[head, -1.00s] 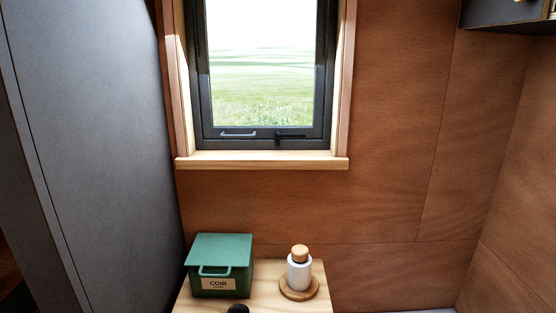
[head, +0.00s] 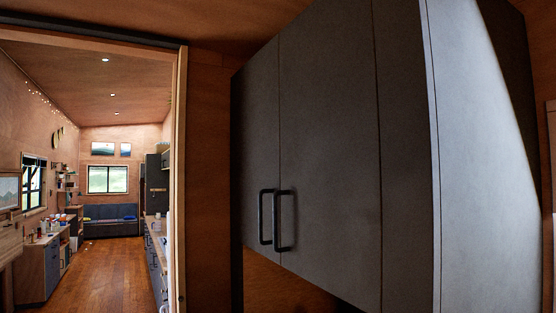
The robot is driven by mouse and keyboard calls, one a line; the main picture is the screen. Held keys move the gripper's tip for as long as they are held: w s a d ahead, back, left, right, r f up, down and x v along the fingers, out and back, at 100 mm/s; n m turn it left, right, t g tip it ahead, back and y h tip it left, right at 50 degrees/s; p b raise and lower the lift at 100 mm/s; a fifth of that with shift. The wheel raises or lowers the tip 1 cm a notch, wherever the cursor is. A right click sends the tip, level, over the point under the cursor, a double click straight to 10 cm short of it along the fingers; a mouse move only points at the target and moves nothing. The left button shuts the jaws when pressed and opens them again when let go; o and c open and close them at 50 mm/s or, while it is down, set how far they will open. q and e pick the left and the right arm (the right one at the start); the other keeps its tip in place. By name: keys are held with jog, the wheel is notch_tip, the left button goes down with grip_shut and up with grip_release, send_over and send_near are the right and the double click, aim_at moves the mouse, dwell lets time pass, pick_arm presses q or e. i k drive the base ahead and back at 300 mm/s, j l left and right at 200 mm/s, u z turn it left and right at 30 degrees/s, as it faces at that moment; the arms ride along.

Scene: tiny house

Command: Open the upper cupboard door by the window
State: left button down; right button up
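A dark grey upper cupboard (head: 330,130) fills the right half of the head view. Its narrow-looking left door (head: 256,130) and wider-looking right door (head: 345,190) both look shut. A black bar handle (head: 266,217) is on the left door, and a second black handle (head: 278,220) stands beside it on the right door, low and close to the seam. A strip of pale wood frame (head: 551,130) shows at the far right edge; I cannot tell if it belongs to the window by the cupboard. Neither gripper is in view.
An open doorway with a wooden jamb (head: 181,180) is left of the cupboard. Beyond it, a clear wooden floor (head: 115,270) runs between a cluttered counter (head: 40,265) on the left and kitchen units on the right to a dark sofa (head: 110,218).

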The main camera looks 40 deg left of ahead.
aim_at(331, 191)
jog(key=j+u, duration=0.25)
jog(key=u, duration=0.25)
jog(key=i+j+u, duration=0.1)
jog(key=u, duration=0.35)
jog(key=j, duration=0.1)
